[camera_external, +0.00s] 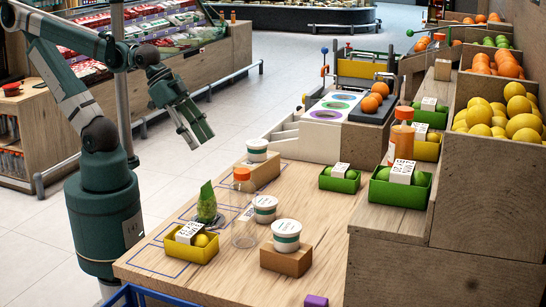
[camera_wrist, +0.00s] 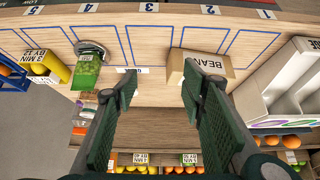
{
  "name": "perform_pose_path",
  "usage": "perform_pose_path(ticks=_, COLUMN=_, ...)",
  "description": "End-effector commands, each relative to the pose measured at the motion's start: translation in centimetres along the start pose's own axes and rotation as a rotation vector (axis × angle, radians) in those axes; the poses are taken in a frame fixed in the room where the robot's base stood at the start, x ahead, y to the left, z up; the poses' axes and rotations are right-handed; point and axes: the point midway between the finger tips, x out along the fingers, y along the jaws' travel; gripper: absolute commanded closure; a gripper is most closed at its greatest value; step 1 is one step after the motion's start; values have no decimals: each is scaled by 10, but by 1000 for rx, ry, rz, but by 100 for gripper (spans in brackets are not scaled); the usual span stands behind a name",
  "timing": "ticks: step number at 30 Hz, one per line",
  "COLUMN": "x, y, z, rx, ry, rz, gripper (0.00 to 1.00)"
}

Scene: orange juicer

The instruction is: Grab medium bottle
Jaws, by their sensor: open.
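I cannot tell for certain which one is the medium bottle. My gripper (camera_external: 199,138) is open and empty, up and to the left of the table bottle, apart from it.
Near the table bottle are white tubs (camera_external: 264,209), a green pouch (camera_external: 206,205), a yellow tray (camera_external: 191,245) and wooden blocks (camera_external: 285,260). Green trays (camera_external: 338,183) stand at right.

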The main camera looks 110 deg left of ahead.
Motion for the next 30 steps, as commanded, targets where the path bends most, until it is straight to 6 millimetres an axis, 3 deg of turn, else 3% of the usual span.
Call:
perform_pose_path(ticks=10, x=0, y=0, z=0, rx=0, ry=0, rz=0, gripper=59)
perform_pose_path(ticks=15, x=0, y=0, z=0, rx=0, ry=0, rz=0, gripper=43)
perform_pose_path(ticks=30, x=-2, y=3, z=-9, rx=12, ry=-5, rz=6, gripper=43)
